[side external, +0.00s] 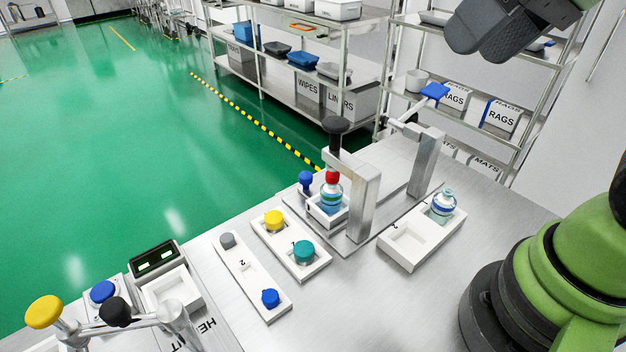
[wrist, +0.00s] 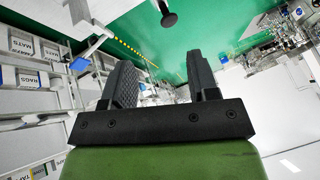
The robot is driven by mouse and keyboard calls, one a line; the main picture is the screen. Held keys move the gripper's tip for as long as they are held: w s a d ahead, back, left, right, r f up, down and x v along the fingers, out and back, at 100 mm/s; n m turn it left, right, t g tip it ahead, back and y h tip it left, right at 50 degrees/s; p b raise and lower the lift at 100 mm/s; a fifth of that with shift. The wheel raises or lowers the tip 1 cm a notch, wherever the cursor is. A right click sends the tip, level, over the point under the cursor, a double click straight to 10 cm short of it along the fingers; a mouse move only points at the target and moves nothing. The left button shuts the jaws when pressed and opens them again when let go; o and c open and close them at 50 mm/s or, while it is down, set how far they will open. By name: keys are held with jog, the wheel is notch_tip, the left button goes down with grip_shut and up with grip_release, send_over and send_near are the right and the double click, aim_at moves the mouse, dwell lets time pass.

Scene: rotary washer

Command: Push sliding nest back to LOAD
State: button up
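A white nest (side external: 318,216) holds a small bottle (side external: 331,198) with a red cap, upright. It sits on a metal base plate at the left metal arch. A small blue knob (side external: 306,179) stands at its back left. A black knob (side external: 336,125) tops a post just above the bottle; a similar black knob (wrist: 168,18) shows in the wrist view. No LOAD marking is readable. My gripper (side external: 478,42) is high at the upper right, well away from the nest. In the wrist view my gripper (wrist: 160,65) has its fingers apart with nothing held.
A second metal arch (side external: 427,160) and a blue paddle (side external: 434,91) stand behind. A white tray (side external: 410,254) with another bottle (side external: 442,204) is at the right. Trays of coloured caps (side external: 303,252) lie at the front left.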

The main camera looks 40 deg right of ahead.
jog(key=w+n+g, duration=0.2)
jog(key=w+n, duration=0.1)
jog(key=w, duration=0.7)
jog(key=n+g+h, duration=0.2)
jog(key=n+g, duration=0.2)
jog(key=n, duration=0.4)
send_over(306, 175)
notch_tip(306, 175, down, 19)
notch_tip(306, 175, down, 10)
jog(key=shift+f, duration=0.25)
